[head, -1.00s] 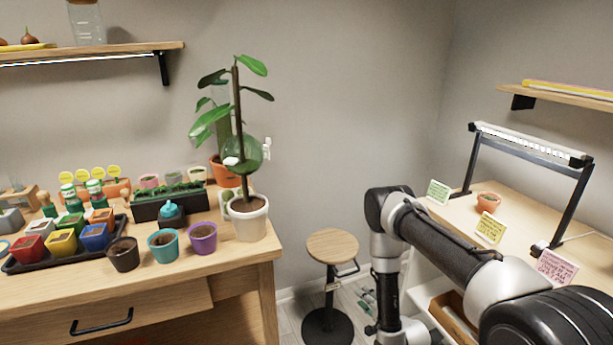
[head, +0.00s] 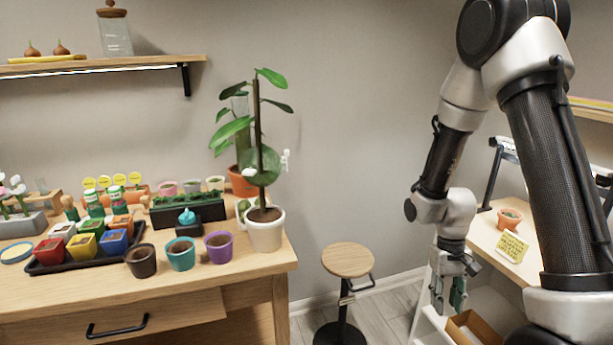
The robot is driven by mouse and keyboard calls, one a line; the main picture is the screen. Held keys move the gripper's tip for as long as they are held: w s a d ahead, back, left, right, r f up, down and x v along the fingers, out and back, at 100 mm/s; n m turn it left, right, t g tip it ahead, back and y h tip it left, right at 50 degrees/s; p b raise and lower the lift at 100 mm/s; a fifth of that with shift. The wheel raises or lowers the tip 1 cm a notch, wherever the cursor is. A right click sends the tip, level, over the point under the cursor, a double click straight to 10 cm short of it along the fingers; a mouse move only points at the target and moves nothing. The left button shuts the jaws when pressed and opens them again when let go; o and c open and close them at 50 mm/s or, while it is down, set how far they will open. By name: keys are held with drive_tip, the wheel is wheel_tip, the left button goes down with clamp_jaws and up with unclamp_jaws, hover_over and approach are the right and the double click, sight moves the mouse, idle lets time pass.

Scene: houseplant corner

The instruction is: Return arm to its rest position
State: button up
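My arm rises on the right side of the head view, bends at the top and comes down again. My gripper (head: 449,294) hangs at its end, pointing down, in front of the white shelf unit at the right. The fingers are small and partly dark in this view. I see nothing held between them, but how far apart they are is not clear. The gripper is apart from the plant table and the stool.
A wooden table (head: 170,312) at left holds several small pots, a black tray (head: 60,267) and a tall plant in a white pot (head: 265,233). A round stool (head: 348,260) stands between. A right-hand bench (head: 527,262) holds a terracotta pot (head: 509,218) and a yellow card (head: 512,246).

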drive_tip(key=s+d+r+t, duration=0.1)
drive_tip(key=s+r+t, duration=0.2)
drive_tip(key=r, duration=1.2)
drive_tip(key=s+d+r+t, duration=0.1)
drive_tip(key=s+r+t, duration=0.3)
drive_tip(key=s+r, duration=0.6)
wheel_tip(320, 180, up, 6)
drive_tip(key=shift+s+r, duration=0.1)
drive_tip(key=shift+s, duration=0.15)
drive_tip(key=shift+d, duration=0.1)
idle(0.8)
